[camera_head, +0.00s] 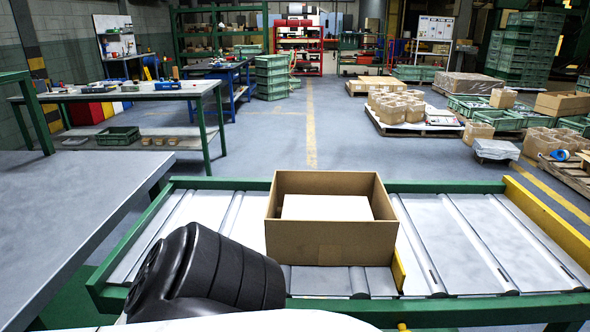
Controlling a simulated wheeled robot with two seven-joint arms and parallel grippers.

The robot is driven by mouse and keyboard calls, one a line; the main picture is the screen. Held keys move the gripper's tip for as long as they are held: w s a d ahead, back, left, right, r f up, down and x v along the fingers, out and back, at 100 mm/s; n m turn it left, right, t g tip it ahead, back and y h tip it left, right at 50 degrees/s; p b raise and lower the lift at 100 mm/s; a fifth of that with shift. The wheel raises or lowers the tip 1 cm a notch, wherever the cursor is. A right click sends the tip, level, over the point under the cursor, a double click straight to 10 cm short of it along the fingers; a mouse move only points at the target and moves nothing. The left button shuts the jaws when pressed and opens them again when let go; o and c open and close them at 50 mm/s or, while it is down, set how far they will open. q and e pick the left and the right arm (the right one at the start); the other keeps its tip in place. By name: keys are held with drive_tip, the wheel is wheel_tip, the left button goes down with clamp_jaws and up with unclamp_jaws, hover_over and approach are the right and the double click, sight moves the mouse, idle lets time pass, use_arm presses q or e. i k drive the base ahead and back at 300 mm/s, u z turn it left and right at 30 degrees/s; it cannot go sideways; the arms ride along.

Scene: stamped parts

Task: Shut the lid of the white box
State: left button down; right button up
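A white box (327,207) sits inside an open-topped brown cardboard box (330,243) on the roller conveyor. Only a flat white upper face shows above the carton's front wall; its sides and any lid edge or hinge are hidden, so I cannot tell whether its lid is open or shut. The carton stands upright and has no flaps raised. A black ribbed link of my arm crosses the conveyor at the lower left, left of the carton. Neither of my grippers shows in the head view.
The conveyor (470,240) has green rails and is clear right of the carton. A small yellow piece (398,271) touches the carton's front right corner. A grey table (60,220) stands at the left. Beyond lies open floor, with a workbench (130,92) and pallets of cartons (413,127).

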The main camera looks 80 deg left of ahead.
sight(295, 205)
drive_tip(key=k, duration=0.5)
drive_tip(key=u, duration=0.85)
